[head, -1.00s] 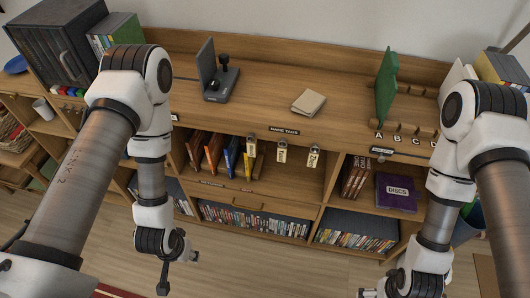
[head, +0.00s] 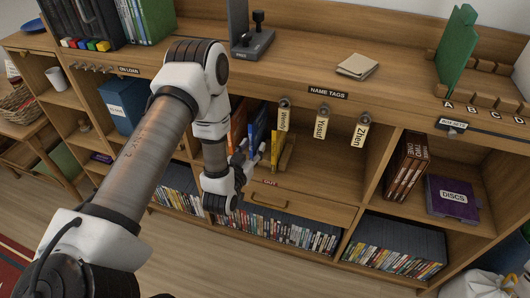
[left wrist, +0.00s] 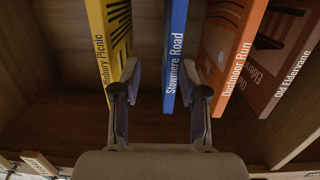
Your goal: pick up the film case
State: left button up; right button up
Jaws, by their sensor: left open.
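Several film cases stand in the open shelf bay. My left gripper (head: 254,158) is open at the front of this bay, facing the spines. In the left wrist view, its fingers (left wrist: 160,75) have the lower blue spine between them, nearer the right finger. I cannot tell whether they touch it. My arm partly hides the cases in the head view. My right gripper is out of view.
Name tags (head: 321,122) hang from the counter edge over the bay. A drawer (head: 290,207) lies below, above a row of discs (head: 290,232). Brown volumes (head: 405,165) and a purple "DISCS" box (head: 453,198) stand in the right bay. The bay's right part is empty.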

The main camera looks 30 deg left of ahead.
aim_at(258, 126)
pick_arm(q)
jog(key=shift+w+a+t+y, duration=0.3)
jog(key=shift+w+a+t, duration=0.1)
jog(key=shift+a+t, duration=0.1)
jog(key=shift+w+r, duration=0.2)
jog(key=shift+r, duration=0.25)
jog(key=x, duration=0.7)
jog(key=shift+w+a, duration=0.2)
jog(key=shift+a, duration=0.05)
grip_shut()
